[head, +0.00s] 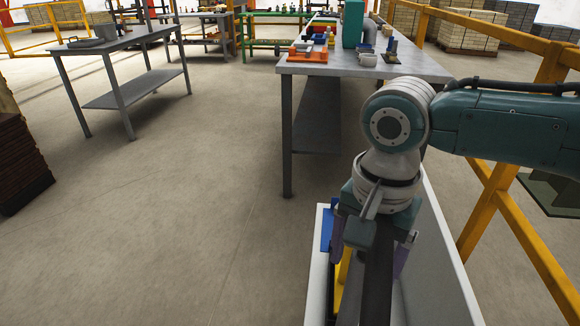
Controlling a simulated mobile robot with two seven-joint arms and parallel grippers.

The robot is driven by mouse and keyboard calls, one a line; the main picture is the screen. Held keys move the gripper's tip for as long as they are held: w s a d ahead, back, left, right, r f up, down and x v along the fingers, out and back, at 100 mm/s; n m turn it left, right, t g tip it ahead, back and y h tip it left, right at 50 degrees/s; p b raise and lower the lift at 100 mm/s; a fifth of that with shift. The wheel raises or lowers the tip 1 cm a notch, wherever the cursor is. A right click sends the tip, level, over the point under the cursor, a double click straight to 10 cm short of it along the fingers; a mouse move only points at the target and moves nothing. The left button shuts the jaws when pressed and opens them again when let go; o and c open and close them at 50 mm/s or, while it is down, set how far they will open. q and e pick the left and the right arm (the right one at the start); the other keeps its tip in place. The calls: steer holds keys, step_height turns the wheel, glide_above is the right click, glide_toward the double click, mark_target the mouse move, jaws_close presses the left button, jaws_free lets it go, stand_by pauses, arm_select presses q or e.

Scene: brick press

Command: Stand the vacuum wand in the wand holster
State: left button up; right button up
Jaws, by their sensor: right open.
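My right gripper (370,254) points down over a white-rimmed surface at the lower right, its two purple fingers spread apart and open. A long dark bar (378,295) runs from the gripper to the bottom edge of the head view; I cannot tell whether it is the vacuum wand or part of my gripper. A yellow piece (345,266) and a blue piece (326,232) show beside the left finger, partly hidden. I cannot make out the wand or the wand holster for certain. My left gripper is not in view.
A long grey workbench (335,68) ahead carries an orange tray (309,53), a teal box (352,24) and small parts. Another grey table (112,42) stands at the left. A yellow rail (528,250) runs along the right. The middle floor is clear.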

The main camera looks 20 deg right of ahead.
step_height(320, 180, up, 9)
steer(key=shift+r+p, duration=0.1)
steer(key=shift+p, duration=1.05)
steer(key=shift+r, duration=0.4)
